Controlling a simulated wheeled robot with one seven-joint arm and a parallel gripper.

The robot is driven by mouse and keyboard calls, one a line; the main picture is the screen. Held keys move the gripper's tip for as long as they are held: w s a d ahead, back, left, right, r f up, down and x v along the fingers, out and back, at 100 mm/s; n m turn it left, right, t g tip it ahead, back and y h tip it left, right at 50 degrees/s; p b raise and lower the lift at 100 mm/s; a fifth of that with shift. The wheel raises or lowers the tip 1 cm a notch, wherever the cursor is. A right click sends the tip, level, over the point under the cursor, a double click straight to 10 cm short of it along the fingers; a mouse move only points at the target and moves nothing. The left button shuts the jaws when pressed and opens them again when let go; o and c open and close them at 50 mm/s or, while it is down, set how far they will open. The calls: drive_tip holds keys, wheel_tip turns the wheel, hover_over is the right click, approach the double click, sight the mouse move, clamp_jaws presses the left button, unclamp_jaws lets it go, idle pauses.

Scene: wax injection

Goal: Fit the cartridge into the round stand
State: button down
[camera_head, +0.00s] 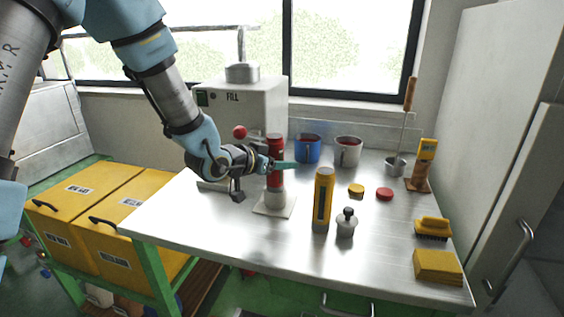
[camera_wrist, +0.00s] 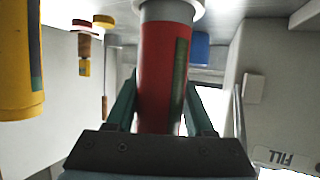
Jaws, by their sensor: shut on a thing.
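The red cartridge (camera_head: 275,147) stands upright directly over the round stand (camera_head: 274,201), a short pale cup on a square base plate. My gripper (camera_head: 277,166) is shut around the cartridge, with teal fingers on either side of it. The cartridge also shows in the wrist view (camera_wrist: 160,70), where the picture is upside down. There, its lower end meets the pale rim of the stand (camera_wrist: 172,10). The lower end is hidden at the rim, so I cannot tell how deep it sits. The cartridge looks lined up with the stand.
The white FILL machine (camera_head: 250,110) is close behind. The table's front left is clear.

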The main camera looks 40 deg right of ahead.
sight(282, 173)
drive_tip(key=shift+f+b, duration=1.4)
drive_tip(key=shift+f, duration=0.2)
drive_tip(key=shift+c, duration=1)
unclamp_jaws()
drive_tip(key=b+v, duration=0.1)
drive_tip(key=v, duration=0.9)
drive_tip(key=shift+a+r, duration=0.2)
drive_tip(key=shift+a, duration=0.15)
